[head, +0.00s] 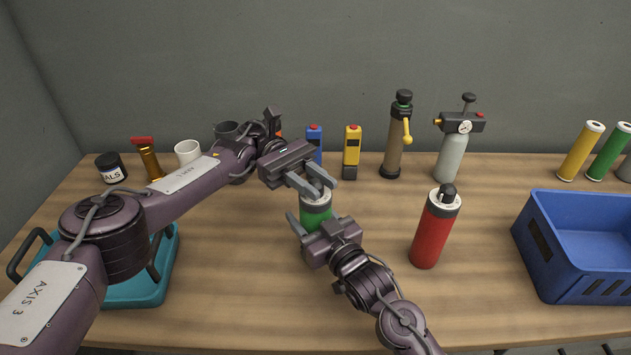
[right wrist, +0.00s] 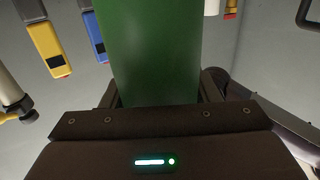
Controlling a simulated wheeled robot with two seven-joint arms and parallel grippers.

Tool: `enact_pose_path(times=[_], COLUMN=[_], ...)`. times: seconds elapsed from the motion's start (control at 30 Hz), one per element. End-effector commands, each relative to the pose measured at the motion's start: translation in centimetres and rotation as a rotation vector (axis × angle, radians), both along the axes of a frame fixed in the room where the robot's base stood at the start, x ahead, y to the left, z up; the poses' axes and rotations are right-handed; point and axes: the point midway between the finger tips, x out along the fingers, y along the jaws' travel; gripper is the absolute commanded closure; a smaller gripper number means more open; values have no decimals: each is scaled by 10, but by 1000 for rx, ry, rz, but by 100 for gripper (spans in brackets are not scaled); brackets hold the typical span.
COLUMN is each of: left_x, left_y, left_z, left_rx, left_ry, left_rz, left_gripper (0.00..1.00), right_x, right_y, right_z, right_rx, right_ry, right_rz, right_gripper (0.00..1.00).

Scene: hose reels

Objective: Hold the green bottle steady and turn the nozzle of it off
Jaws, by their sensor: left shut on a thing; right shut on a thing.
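The green bottle (head: 316,214) stands upright near the middle of the table, with a white band near its top. My right gripper (head: 318,226) is shut around its body from the front. In the right wrist view the green body (right wrist: 148,50) fills the space between the fingers. My left gripper (head: 318,187) is at the top of the bottle, its fingers closed on the nozzle. The nozzle itself is hidden behind those fingers, so its turn position cannot be seen.
A red bottle (head: 436,228) with a black nozzle stands to the right. A blue crate (head: 570,285) is at the far right, a teal tray (head: 150,290) at left under my left arm. Blue (head: 314,140) and yellow (head: 352,150) devices stand behind. Table between the bottles is clear.

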Motion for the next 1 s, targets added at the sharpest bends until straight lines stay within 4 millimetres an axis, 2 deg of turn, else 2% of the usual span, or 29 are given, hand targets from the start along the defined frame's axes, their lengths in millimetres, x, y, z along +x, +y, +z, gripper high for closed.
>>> enact_pose_path(times=[0.13,0.17,0.3,0.57,0.67,0.77,1.0], left_x=[0,0,0,0,0,0,0], left_y=[0,0,0,0,0,0,0], left_z=[0,0,0,0,7,21,68], left_rx=[0,0,1,0,-1,-2,-2], left_ry=[0,0,1,0,-1,-2,-3], left_rz=[0,0,0,0,-1,-1,0], left_gripper=[95,69,51,51,51,51,51], right_x=[-1,-1,-1,0,0,0,0], right_y=[2,2,1,0,0,0,0], right_z=[0,0,0,0,0,0,0], right_rx=[0,0,1,1,1,1,1], right_ry=[-1,-1,-1,-1,-1,-1,-1], right_rz=[5,5,4,1,0,0,0], right_gripper=[76,76,76,76,76,76,76])
